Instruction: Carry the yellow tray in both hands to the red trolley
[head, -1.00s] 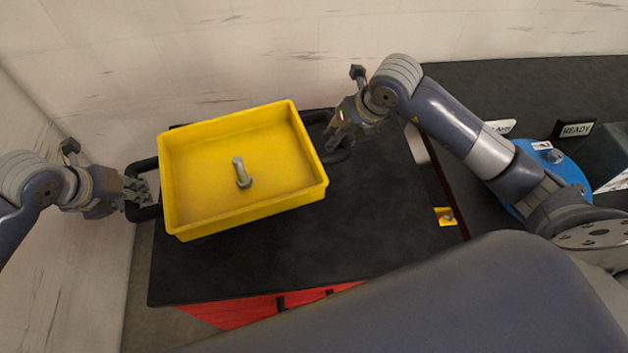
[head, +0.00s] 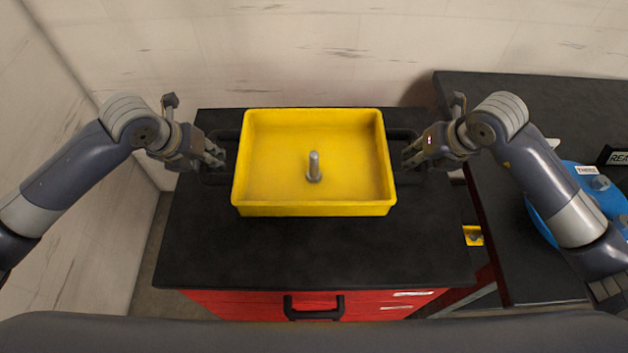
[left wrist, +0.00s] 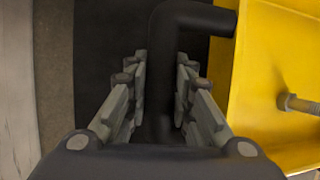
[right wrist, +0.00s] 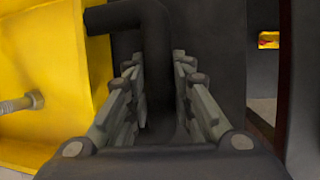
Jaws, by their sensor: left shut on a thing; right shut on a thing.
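The yellow tray (head: 314,210) is level over the black top of the red trolley (head: 220,260), towards its back. I cannot tell whether it touches the top. My left gripper (head: 218,158) is shut on the tray's left black handle, which shows between the fingers in the left wrist view (left wrist: 160,85). My right gripper (head: 410,157) is shut on the right black handle, seen between the fingers in the right wrist view (right wrist: 157,85).
A dark workbench (head: 540,120) stands to the right, with a blue round object (head: 575,200) and a sign on it. A small yellow item (head: 473,235) is beside the trolley. A pale wall is close behind. The trolley top is clear in front of the tray.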

